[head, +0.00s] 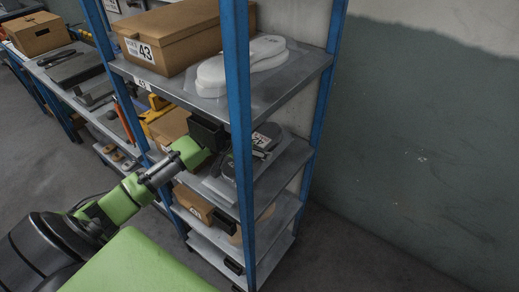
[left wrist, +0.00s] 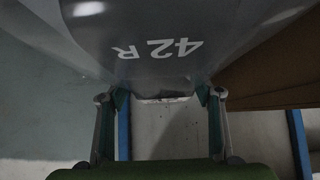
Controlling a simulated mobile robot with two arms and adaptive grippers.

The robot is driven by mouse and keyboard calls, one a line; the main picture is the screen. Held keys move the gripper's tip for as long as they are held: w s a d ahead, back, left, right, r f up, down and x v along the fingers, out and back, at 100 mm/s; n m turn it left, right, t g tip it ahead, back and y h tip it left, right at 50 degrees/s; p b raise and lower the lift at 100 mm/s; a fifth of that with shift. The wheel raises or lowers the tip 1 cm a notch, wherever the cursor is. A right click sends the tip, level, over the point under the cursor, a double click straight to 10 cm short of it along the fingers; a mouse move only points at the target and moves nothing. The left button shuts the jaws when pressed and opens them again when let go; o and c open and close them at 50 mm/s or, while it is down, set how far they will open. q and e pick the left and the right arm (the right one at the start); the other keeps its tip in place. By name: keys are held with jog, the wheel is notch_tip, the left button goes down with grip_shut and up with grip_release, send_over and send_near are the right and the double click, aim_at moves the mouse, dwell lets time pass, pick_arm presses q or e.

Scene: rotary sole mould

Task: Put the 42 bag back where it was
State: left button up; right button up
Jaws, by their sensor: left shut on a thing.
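The 42 bag is grey with "42 R" printed on it; it fills the top of the left wrist view (left wrist: 190,70), the print upside down there. In the head view a grey piece with a white 42 label (head: 262,140) shows on the second shelf, behind the blue post. My left gripper (left wrist: 160,97) is shut on the edge of the bag, a finger at each side. In the head view my left gripper (head: 222,150) reaches into the second shelf level, its tips partly hidden by the post. My right gripper is out of view.
The blue-posted rack (head: 238,90) has a front post close by my gripper. A cardboard box marked 43 (head: 185,35) and white soles (head: 240,68) sit on the shelf above. Brown boxes (head: 195,203) stand lower. A workbench (head: 75,70) is at left; the floor at right is clear.

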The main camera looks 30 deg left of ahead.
pick_arm(q)
jog(key=w, duration=0.3)
jog(key=shift+d+r, duration=0.1)
jog(key=shift+d, duration=0.05)
notch_tip(320, 180, down, 3)
jog(key=shift+s+f+p, duration=0.1)
jog(key=shift+f+p, duration=0.1)
jog(key=shift+p, duration=0.6)
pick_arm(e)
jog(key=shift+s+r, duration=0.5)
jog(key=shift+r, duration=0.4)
pick_arm(q)
jog(key=o, duration=1.7)
jog(key=shift+s+f, duration=0.1)
jog(key=shift+f, duration=0.1)
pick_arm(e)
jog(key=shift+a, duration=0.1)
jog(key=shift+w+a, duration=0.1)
pick_arm(q)
jog(key=shift+r, duration=0.15)
